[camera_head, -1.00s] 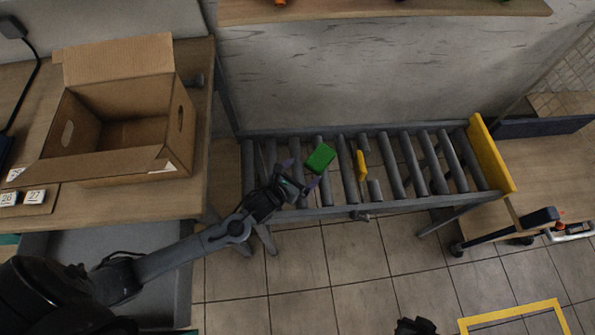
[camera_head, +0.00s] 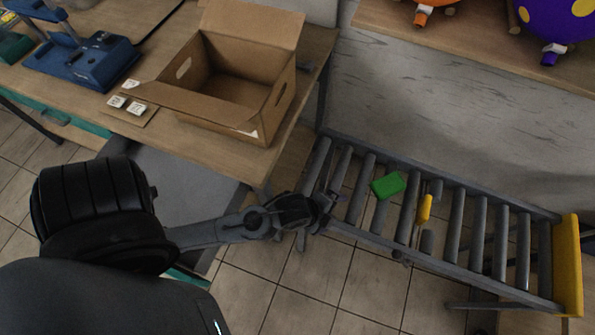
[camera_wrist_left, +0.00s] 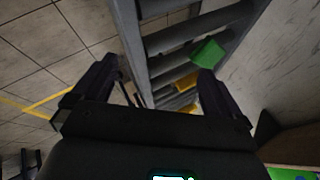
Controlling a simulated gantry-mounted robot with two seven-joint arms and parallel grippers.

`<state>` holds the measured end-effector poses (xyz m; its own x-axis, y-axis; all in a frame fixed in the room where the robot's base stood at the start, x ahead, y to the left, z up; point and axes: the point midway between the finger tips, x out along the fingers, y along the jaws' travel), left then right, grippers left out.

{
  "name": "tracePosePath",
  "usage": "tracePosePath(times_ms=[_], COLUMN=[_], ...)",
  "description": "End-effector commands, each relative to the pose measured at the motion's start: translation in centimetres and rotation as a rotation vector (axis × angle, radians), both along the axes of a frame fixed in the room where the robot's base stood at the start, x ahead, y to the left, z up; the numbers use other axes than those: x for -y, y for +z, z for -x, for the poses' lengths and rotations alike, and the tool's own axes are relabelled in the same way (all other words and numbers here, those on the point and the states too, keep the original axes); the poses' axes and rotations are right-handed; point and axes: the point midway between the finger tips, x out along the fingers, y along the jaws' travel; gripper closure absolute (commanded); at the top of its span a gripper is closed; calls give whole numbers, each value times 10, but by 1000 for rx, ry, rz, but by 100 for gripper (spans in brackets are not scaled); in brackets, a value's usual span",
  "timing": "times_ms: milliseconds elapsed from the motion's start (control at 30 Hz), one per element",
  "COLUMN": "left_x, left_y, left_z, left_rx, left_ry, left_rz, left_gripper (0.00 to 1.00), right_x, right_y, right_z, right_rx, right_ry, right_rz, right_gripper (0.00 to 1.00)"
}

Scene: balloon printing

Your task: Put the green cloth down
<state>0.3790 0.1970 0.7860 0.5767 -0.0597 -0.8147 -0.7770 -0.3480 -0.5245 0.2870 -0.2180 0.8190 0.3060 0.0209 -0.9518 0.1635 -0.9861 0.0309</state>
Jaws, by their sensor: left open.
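The green cloth (camera_head: 387,186) is a small folded block lying on the rollers of the conveyor (camera_head: 480,235). It also shows in the left wrist view (camera_wrist_left: 207,53), beyond the right-hand finger and apart from it. My left gripper (camera_head: 326,203) is over the conveyor's left end, to the left of the cloth. In the left wrist view my left gripper (camera_wrist_left: 150,75) has its fingers wide apart with nothing between them but the view of the conveyor and floor. My right gripper is not seen.
A yellow piece (camera_head: 424,209) lies right of the cloth. A yellow end plate (camera_head: 568,265) closes the conveyor's right end. An open cardboard box (camera_head: 215,112) stands on the wooden table at left, near number tags (camera_head: 126,104) and a blue device (camera_head: 82,62). Balloons sit on the back shelf.

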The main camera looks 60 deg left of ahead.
Motion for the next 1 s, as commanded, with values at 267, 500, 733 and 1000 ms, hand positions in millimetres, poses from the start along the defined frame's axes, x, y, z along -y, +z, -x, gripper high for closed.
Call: tracePosePath(times_ms=[267,500,733,1000], left_x=[-13,-21,-22,-22], left_y=[22,32,34,34], left_z=[62,88,92,92], left_rx=[-231,-308,-319,-318], left_ry=[627,913,961,958], left_rz=[327,423,437,436], left_gripper=[0,0,0,0], right_x=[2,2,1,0], right_y=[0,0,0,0], right_z=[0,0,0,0], right_rx=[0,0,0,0], right_ry=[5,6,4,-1], right_rz=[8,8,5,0], right_gripper=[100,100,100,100])
